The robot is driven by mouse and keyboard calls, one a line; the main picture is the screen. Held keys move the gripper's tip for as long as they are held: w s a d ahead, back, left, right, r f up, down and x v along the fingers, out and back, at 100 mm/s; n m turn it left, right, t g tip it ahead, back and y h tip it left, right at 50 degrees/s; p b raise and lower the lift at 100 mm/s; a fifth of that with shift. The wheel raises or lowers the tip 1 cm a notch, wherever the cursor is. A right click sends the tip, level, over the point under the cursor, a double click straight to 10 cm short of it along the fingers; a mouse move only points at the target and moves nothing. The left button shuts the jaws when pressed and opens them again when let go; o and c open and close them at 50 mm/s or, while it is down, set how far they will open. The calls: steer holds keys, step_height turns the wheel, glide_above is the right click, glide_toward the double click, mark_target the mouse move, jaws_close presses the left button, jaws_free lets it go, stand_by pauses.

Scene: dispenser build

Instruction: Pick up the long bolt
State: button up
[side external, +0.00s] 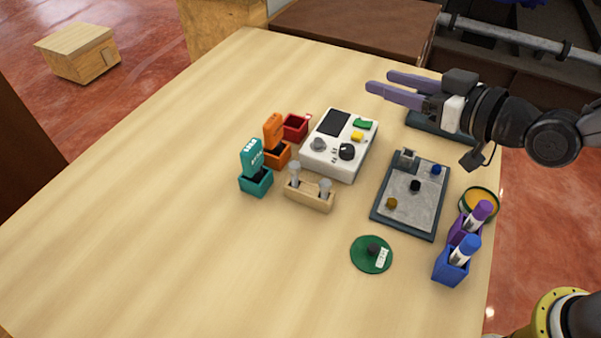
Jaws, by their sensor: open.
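A light wooden holder (308,199) stands near the middle of the table. Two grey bolt-like pieces stand upright in it. The left one (295,172) seems to stick up a little higher than the right one (325,187), but which is the long bolt is not certain at this size. My gripper (379,81) is at the upper right, with its two purple-grey fingers apart and nothing between them. It points left, above the far right part of the table, well away from the wooden holder.
Teal (256,184), orange (279,157) and red (295,127) holders stand left of a white device (342,145). Right are a grey tray (411,190), blue (450,267) and purple holders with markers, and a green disc (371,255). The table's left and front are clear.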

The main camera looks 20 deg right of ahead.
mark_target(294, 172)
steer(key=s+a+f+n+g, duration=0.1)
steer(key=s+a+f, duration=0.1)
steer(key=a+f, duration=0.1)
steer(key=s+a+f+n+g+y, duration=0.1)
steer(key=s+a+f, duration=0.1)
steer(key=a+f, duration=0.2)
steer(key=s+a+f+n+g+y, duration=0.1)
steer(key=s+a+f, duration=0.1)
steer(key=a+f, duration=0.1)
steer(key=shift+a+f, duration=0.35)
steer(key=shift+a, duration=0.55)
steer(key=shift+x, duration=3.65)
steer(key=shift+f, duration=0.1)
jaws_close()
